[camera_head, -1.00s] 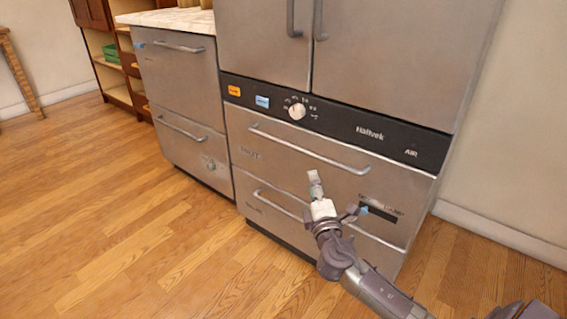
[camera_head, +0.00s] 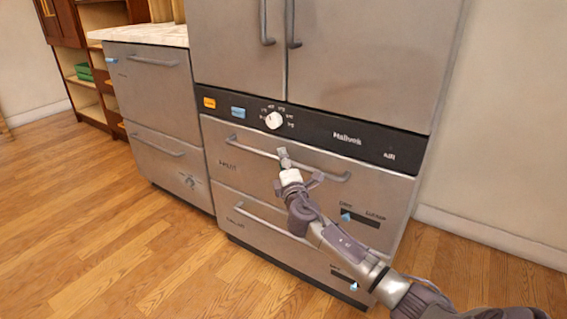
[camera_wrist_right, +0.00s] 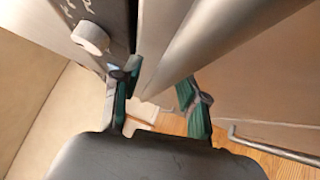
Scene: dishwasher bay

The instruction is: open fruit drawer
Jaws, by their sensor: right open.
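The upper drawer (camera_head: 300,190) of the steel fridge has small printed lettering at its left that looks like "FRUIT". It is closed, flush with the front. Its long bar handle (camera_head: 245,147) runs across the top of the drawer face. My right gripper (camera_head: 284,160) is at the middle of this handle, fingers open. In the right wrist view, the fingers (camera_wrist_right: 158,85) stand apart, with the handle bar (camera_wrist_right: 205,45) reaching between them; whether they touch it I cannot tell. My left gripper is in neither view.
Below is a second closed drawer with its own handle (camera_head: 262,220). A control panel with a white knob (camera_head: 274,120) lies just above the upper drawer. Fridge doors (camera_head: 365,60) are above, and a two-drawer dishwasher (camera_head: 160,95) stands left. The wooden floor (camera_head: 100,230) in front is clear.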

